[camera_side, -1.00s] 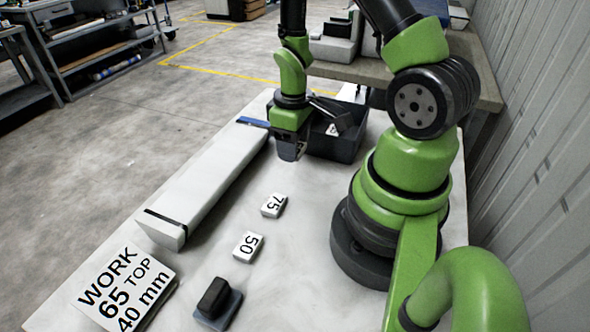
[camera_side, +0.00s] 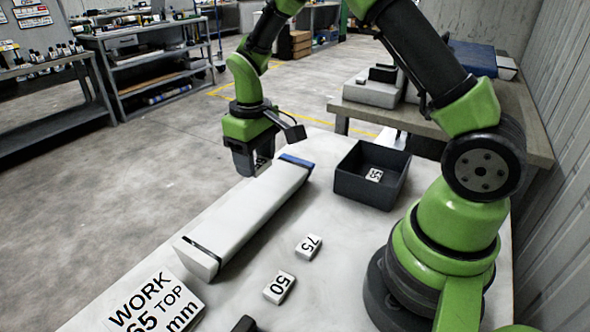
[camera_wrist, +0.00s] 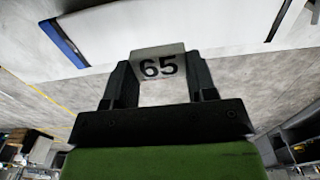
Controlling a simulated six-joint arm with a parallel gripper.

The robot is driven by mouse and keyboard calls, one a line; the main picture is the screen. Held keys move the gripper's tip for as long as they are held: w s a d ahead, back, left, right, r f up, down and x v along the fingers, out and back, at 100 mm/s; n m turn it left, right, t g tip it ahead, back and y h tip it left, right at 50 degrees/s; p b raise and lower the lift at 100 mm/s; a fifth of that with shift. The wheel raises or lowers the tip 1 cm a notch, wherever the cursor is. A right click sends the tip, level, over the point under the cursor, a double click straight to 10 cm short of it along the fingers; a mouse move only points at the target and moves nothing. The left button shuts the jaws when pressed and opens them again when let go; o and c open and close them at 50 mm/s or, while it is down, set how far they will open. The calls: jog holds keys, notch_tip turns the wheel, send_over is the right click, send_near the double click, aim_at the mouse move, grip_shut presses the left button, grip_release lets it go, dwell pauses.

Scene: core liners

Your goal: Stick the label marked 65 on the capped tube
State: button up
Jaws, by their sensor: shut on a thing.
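The capped tube (camera_side: 245,212) is a long white piece on the table, with a blue cap (camera_side: 296,160) at its far end and a black band near its front end. In the wrist view the tube (camera_wrist: 215,25) runs across the top, blue end at left. My gripper (camera_side: 254,170) is at the tube's far left side, near the blue end. In the wrist view it is shut on the white label marked 65 (camera_wrist: 160,67), which overlaps the tube's edge in the picture. I cannot tell whether label and tube touch.
White labels 75 (camera_side: 308,246) and 50 (camera_side: 279,287) lie right of the tube. A dark bin (camera_side: 352,189) behind them holds another label (camera_side: 374,175). A card (camera_side: 155,306) reading WORK 65 TOP lies at the front left. A dark block (camera_side: 245,325) is cut off below.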

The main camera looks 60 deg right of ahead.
aim_at(253, 198)
jog(key=shift+w+a+r, duration=0.2)
jog(key=shift+w+a, duration=0.15)
jog(key=shift+a, duration=0.15)
jog(key=shift+f, duration=2.4)
jog(key=shift+f, duration=1.15)
jog(key=o, duration=1.3)
jog(key=shift+c, duration=0.2)
jog(key=shift+r, duration=3.5)
